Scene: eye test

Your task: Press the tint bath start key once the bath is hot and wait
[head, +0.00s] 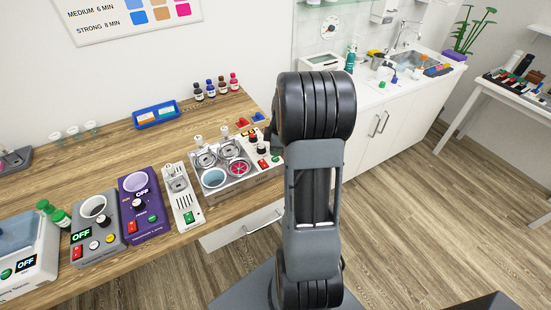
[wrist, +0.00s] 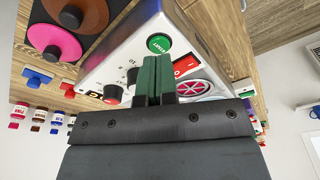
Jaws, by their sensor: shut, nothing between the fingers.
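The tint bath (head: 216,192) is a pale unit on the wooden bench in the head view, with round wells, one showing a pink spoked disc. Its panel (wrist: 186,38) fills the middle of the wrist view. The green round START key (wrist: 159,43) is on that panel, beside a red rocker switch (wrist: 186,66). Black knobs (wrist: 132,75) and a small dark display with orange characters (wrist: 98,95) are there too; I cannot read it. My gripper (wrist: 157,57) has green fingers, shut and empty, with tips close to the START key. Contact cannot be told.
A blue tray (head: 152,120) and several bottles (head: 222,86) stand behind. Coloured discs (wrist: 55,43) lie near the panel.

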